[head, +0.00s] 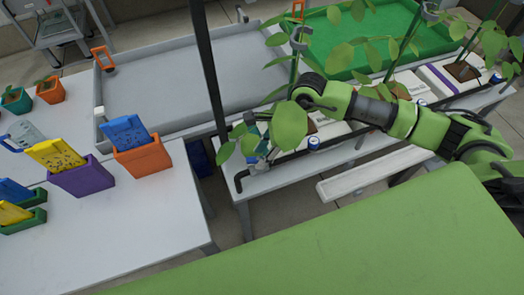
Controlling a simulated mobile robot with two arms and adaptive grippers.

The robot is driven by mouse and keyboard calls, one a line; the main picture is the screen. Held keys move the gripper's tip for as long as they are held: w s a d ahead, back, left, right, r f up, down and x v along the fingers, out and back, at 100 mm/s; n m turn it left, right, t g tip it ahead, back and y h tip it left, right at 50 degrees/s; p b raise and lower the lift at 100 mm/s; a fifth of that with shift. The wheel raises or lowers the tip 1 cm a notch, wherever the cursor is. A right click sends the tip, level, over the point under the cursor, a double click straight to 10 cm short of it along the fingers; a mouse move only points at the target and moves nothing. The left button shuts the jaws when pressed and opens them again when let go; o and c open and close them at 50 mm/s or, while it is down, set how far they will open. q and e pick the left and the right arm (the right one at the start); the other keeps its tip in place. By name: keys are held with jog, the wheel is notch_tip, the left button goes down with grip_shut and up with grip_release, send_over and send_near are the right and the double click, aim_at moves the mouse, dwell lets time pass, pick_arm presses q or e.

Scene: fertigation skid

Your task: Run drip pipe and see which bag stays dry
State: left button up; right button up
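A black drip pipe (362,130) runs along the front of a narrow white bench, with a bent-up elbow (240,181) at its left end. Blue-and-white round fittings (314,143) sit along it. White grow bags (333,127) with plants lie behind the pipe; one farther right (436,80) has a purple stripe. Whether any bag is wet cannot be told. My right arm reaches in from the right above the bags. Its gripper (260,158) is low near the pipe's left end, largely hidden by leaves, so its fingers are unclear. My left gripper is not in view.
Large leaves (289,127) and a dark upright post (208,70) block part of the view. A grey tray (170,90) and a green tray (390,30) lie behind. The left table (130,220) holds card boxes, a jug (24,134) and small pots; its front is clear.

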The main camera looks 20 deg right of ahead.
jog(key=shift+f, duration=0.1)
grip_shut()
jog(key=shift+w+f+n+b, duration=0.2)
jog(key=shift+n+b, duration=0.1)
jog(key=shift+b, duration=0.7)
jog(key=shift+s+r+n+g+b, duration=0.1)
jog(key=shift+r+n+g+b, duration=0.05)
jog(key=shift+n+g+b, duration=0.2)
jog(key=shift+r, duration=0.1)
grip_release()
jog(key=shift+r, duration=0.1)
